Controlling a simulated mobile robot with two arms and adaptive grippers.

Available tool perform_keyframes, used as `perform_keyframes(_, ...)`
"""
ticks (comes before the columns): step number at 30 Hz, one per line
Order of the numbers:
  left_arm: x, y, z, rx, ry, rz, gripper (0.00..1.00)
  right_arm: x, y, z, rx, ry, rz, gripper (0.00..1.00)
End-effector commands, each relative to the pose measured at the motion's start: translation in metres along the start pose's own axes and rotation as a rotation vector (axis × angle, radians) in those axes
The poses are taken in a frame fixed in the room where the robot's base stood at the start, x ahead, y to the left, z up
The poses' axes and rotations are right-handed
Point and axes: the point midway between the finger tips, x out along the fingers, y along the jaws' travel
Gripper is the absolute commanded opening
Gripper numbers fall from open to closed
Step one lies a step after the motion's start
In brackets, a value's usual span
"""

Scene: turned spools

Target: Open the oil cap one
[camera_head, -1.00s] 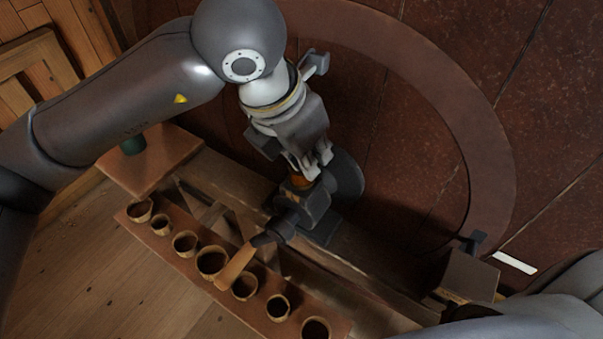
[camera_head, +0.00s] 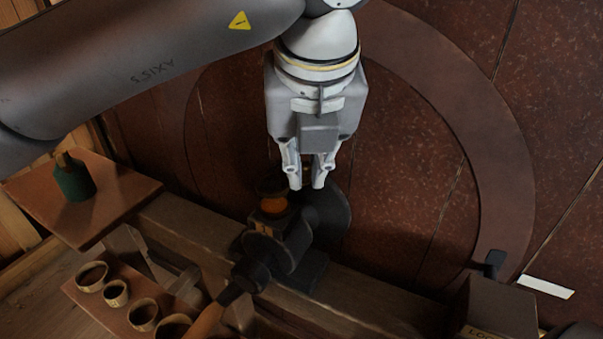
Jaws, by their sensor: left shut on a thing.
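My left gripper (camera_head: 308,185) comes down from the top centre, above the black lathe-like machine (camera_head: 280,250). Its fingers are close together, shut on a small dark thing that is hard to make out between them. An orange round part with a dark top (camera_head: 273,204), which looks like the oil cup, sits on the machine just left of and below the fingertips. A gap shows between it and the fingers. I cannot tell for sure whether the held thing is its cap. My right gripper is not in view.
A wooden board (camera_head: 110,205) with a green bottle (camera_head: 75,180) is at the left. A rack (camera_head: 120,320) with several cups is at the lower left. A wooden handle (camera_head: 207,320) sticks out of the machine. A box (camera_head: 500,310) stands lower right. A dark panel closes the back.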

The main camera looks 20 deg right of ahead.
Motion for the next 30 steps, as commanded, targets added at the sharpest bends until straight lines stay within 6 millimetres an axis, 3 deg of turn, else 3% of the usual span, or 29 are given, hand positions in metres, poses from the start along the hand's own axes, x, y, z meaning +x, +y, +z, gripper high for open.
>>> perform_keyframes(19, -0.0016, -0.0012, 0.0038, -0.053, -0.006, 0.018, 0.0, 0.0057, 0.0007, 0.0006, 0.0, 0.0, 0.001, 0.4)
perform_keyframes(20, -0.0016, -0.0012, 0.0039, -0.053, -0.006, 0.018, 0.14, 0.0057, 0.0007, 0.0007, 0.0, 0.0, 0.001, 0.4)
perform_keyframes(25, -0.001, -0.0012, 0.0033, -0.052, -0.005, 0.019, 0.36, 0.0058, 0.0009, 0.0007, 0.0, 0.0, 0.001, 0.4)
perform_keyframes(30, -0.0003, -0.0013, 0.0025, -0.05, -0.003, 0.02, 0.36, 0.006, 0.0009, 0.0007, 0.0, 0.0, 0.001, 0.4)
